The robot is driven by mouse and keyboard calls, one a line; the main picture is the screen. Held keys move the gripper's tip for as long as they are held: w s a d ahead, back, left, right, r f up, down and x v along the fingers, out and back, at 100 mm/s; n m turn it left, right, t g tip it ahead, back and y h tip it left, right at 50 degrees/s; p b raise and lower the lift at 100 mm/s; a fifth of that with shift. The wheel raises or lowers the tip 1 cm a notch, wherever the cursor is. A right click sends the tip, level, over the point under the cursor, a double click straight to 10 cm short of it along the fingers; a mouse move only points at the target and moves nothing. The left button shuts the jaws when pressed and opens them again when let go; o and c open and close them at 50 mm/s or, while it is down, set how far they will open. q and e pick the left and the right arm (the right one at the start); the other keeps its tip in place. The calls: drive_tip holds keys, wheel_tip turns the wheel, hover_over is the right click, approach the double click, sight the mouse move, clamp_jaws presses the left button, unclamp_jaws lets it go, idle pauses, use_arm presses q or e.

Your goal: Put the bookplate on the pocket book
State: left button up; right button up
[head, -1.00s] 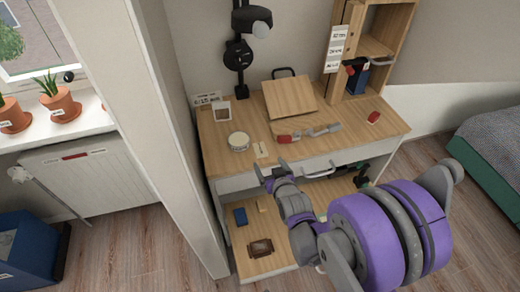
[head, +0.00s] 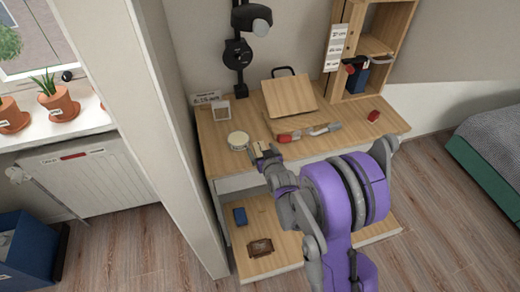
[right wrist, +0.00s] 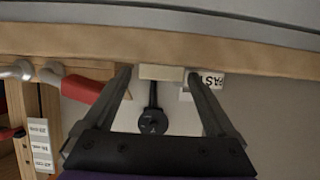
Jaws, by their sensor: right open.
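A small cream piece (head: 263,144), which looks like the bookplate, is at the desk's front edge. My right gripper (head: 265,151) is open at that edge, its fingers on either side of the piece. In the right wrist view the cream piece (right wrist: 162,72) shows between the tips of the open gripper (right wrist: 160,78), with no clear contact. I cannot tell for certain which thing is the pocket book; a small blue book-like block (head: 240,216) lies on the lower shelf, and a small red block (head: 374,116) lies at the desk's right. My left gripper is out of view.
A round tin (head: 238,140) stands just left of my right gripper. A red-and-grey tool (head: 308,133) lies to its right, before a wooden stand (head: 290,96). A black lamp (head: 238,55) rises behind. A brown framed piece (head: 260,248) lies on the lower shelf (head: 285,262).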

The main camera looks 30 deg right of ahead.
drive_tip(key=shift+c, duration=0.2)
drive_tip(key=c, duration=1.4)
clamp_jaws()
drive_tip(key=shift+r, duration=0.1)
